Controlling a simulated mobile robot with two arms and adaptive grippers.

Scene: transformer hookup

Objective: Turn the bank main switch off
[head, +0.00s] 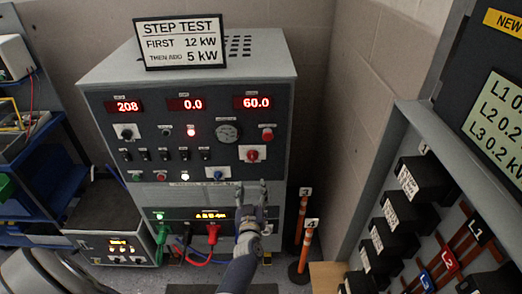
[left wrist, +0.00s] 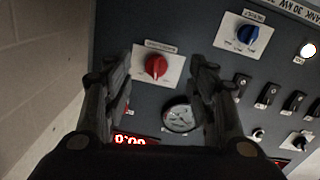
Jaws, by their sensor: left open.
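The grey load bank cabinet (head: 285,115) has a dark front panel. A red rotary switch (head: 252,155) on a white plate sits at the panel's right; it also shows in the left wrist view (left wrist: 156,66). A blue rotary knob (head: 219,175) is lower left of it and shows in the left wrist view too (left wrist: 247,33). Their small labels are too blurred to read. My left gripper (head: 251,186) is open and empty, just below the red switch in the head view. In the left wrist view its fingers stand either side of the red switch, with no visible contact. My right gripper is out of view.
Displays (head: 185,104) read 208, 0.0 and 60.0. A round gauge (head: 227,132) and red button (head: 267,133) sit above the switch. Cables (head: 205,250) plug in below. Orange-banded posts (head: 306,240) stand right of the cabinet; a breaker rack (head: 408,118) is farther right.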

